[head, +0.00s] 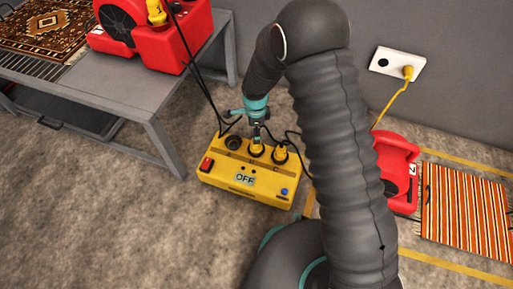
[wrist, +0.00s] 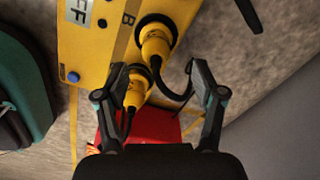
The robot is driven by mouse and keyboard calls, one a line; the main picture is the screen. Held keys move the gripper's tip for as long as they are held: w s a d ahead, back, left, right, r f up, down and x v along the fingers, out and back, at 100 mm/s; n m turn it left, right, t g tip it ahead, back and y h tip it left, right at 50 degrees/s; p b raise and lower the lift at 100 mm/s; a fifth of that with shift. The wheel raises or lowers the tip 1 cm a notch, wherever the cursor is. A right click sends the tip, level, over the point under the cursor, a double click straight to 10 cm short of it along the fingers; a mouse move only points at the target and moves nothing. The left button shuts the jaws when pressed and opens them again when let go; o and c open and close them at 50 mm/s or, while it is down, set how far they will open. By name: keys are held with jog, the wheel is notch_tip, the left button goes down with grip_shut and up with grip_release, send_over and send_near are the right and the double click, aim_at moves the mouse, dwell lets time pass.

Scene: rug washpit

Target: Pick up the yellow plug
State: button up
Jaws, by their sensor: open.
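Several yellow plugs show. In the head view one plug (head: 257,150) sits in socket B of the yellow power box (head: 225,180), and another plug (head: 281,154) sits in the socket to its right. In the wrist view the socket B plug (wrist: 155,44) is just beyond my fingertips, and the second plug (wrist: 137,92) is lower left, close to my left finger. My gripper (head: 257,132) is open and points down just above the socket B plug. In the wrist view its fingers (wrist: 158,82) are apart, with nothing clamped; contact cannot be told.
A yellow plug (head: 408,73) is in the white wall outlet (head: 384,63); another plug (head: 156,12) is at the red machine (head: 165,45) on the grey table (head: 110,92). A red machine (head: 397,160) and striped rug (head: 468,205) are at right. Black cables hang around my gripper.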

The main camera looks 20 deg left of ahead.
jog(key=shift+s+d+f+b, duration=0.15)
jog(key=shift+f+b, duration=0.1)
jog(key=shift+f, duration=1.6)
jog(key=shift+s+f+b, duration=0.1)
jog(key=shift+f+b, duration=0.1)
jog(key=shift+f, duration=1.65)
grip_shut()
